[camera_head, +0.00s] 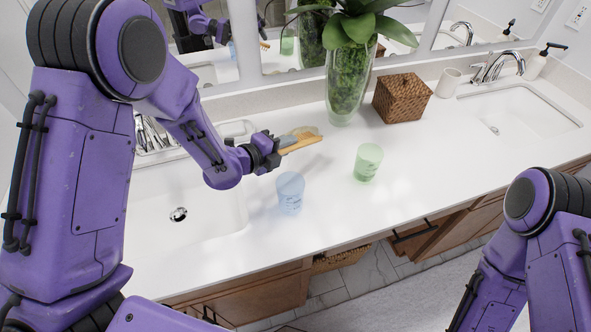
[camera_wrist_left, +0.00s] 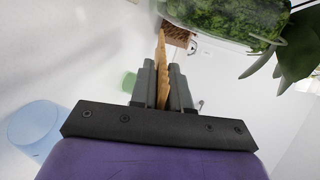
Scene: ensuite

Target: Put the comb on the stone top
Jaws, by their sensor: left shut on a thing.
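The comb (camera_head: 301,144) is a flat wooden piece, held by my left gripper (camera_head: 282,147) above the white stone top (camera_head: 325,215). In the left wrist view the comb (camera_wrist_left: 162,65) stands edge-on between the two grey fingers of the left gripper (camera_wrist_left: 162,85), which are shut on it. The comb appears clear of the surface, though its exact height is hard to tell. My right arm shows at the right edge of the head view, but its gripper is out of view.
A blue cup (camera_head: 290,193) and a green cup (camera_head: 367,162) stand on the stone top near the left gripper. Behind are a glass vase with a plant (camera_head: 346,85) and a woven box (camera_head: 402,97). Sinks (camera_head: 520,108) lie at both sides. The front middle is clear.

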